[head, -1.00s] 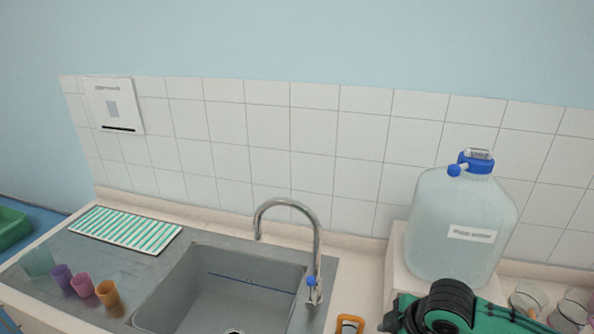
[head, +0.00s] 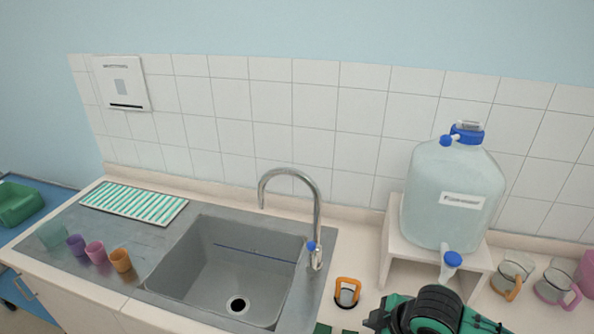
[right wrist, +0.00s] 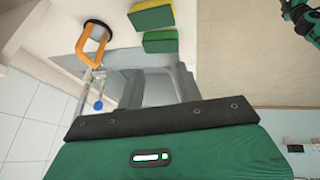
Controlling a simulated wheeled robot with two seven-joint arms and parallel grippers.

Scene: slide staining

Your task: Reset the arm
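My right arm (head: 435,312), green and black, shows at the bottom edge of the head view, right of the sink. Its gripper (right wrist: 160,88) shows in the right wrist view with two grey fingers apart and nothing seen between them. A mug with an orange handle (right wrist: 95,40) and two green-and-yellow sponges (right wrist: 158,40) lie beyond the fingertips. A green and black part of my other arm (right wrist: 303,18) shows at the upper right corner of that view, cut off; its gripper state is unclear. My left gripper is not in the head view.
The sink (head: 225,262) with its tap (head: 316,215) is at centre. A water bottle (head: 452,195) stands on a white stand (head: 392,240) at the right, with mugs (head: 513,272) beside it. Coloured cups (head: 95,252) and a striped mat (head: 135,203) are at left.

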